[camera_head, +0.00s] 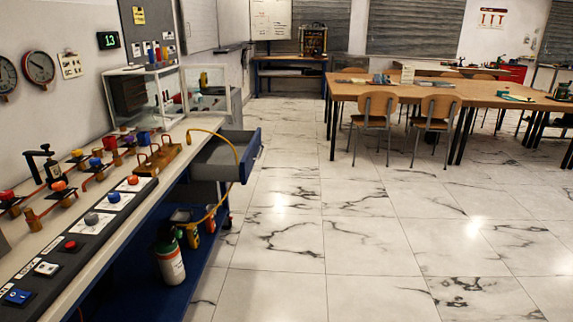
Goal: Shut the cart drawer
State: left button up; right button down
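The cart drawer (252,157) stands pulled out from the right side of the long cart (107,226), near its far end. It has a blue front panel and a grey tray, and it sticks out over the marble floor. A yellow hose (236,152) arcs over the drawer's opening and hangs down past it to the lower shelf. Neither of my grippers is in view.
A gas cylinder (169,260) stands on the blue lower shelf. Marble floor (310,240) lies clear to the right. A wooden table (410,92) with chairs stands farther back.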

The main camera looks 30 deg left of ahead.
aim_at(216, 161)
jog(key=u, duration=0.05)
jog(key=i, duration=1.8)
jog(key=u, duration=1.6)
jog(key=i, duration=1)
jog(key=u, duration=0.85)
jog(key=i, duration=0.4)
jog(key=z, duration=0.05)
